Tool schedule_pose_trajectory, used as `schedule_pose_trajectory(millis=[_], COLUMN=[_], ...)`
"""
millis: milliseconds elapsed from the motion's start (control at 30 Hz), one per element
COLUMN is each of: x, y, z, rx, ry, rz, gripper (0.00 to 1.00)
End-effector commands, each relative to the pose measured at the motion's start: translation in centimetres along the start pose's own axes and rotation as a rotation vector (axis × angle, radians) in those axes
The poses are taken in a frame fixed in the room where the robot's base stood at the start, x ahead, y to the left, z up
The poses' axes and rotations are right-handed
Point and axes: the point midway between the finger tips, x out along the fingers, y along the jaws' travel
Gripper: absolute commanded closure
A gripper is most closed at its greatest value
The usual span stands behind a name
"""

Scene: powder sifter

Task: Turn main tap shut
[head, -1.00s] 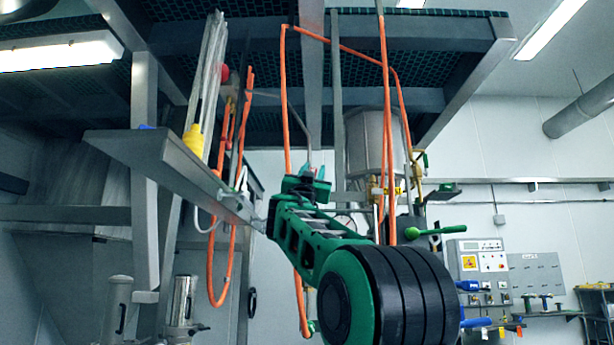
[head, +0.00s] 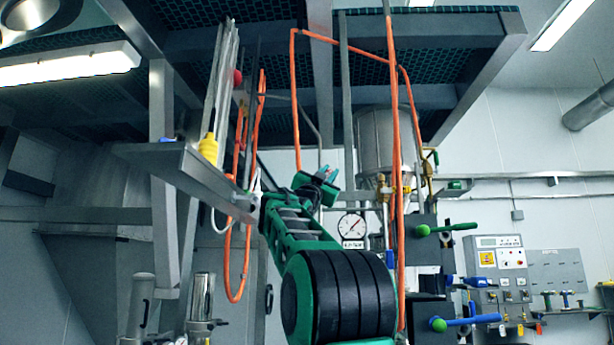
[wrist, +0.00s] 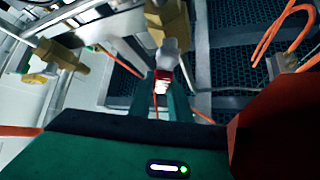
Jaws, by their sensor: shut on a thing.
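My gripper (head: 326,175) is in the middle of the head view, at the end of my green and black arm. In the wrist view the dark green fingers (wrist: 162,100) are shut on a small grey and red piece (wrist: 163,72). That piece lies just below a brass fitting (wrist: 166,22) and looks like a tap handle, but I cannot tell for sure. In the head view, brass tap fittings (head: 386,187) stand to the right of my gripper, below a steel hopper (head: 378,140). The grasp itself is too small to make out there.
Orange hoses (head: 295,100) hang around the gripper. A round gauge (head: 352,225) is just below it. A grey beam (head: 180,165) lies to the left. Green (head: 445,229) and blue (head: 466,322) levers stick out at the right, with a control panel (head: 503,262) behind.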

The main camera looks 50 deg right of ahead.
Motion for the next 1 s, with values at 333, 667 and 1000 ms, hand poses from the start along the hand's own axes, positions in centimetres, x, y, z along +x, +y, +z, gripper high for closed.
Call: schedule_pose_trajectory(millis=[333, 667, 1000], x=[0.32, 0.42, 0.17], y=[0.75, 0.91, 0.35], z=[-0.1, -0.14, -0.07], rx=[0.002, 0.001, -0.005], ry=[0.006, 0.007, 0.003], rz=[0.016, 0.017, 0.002], gripper=[1.0, 0.64, 0.64])
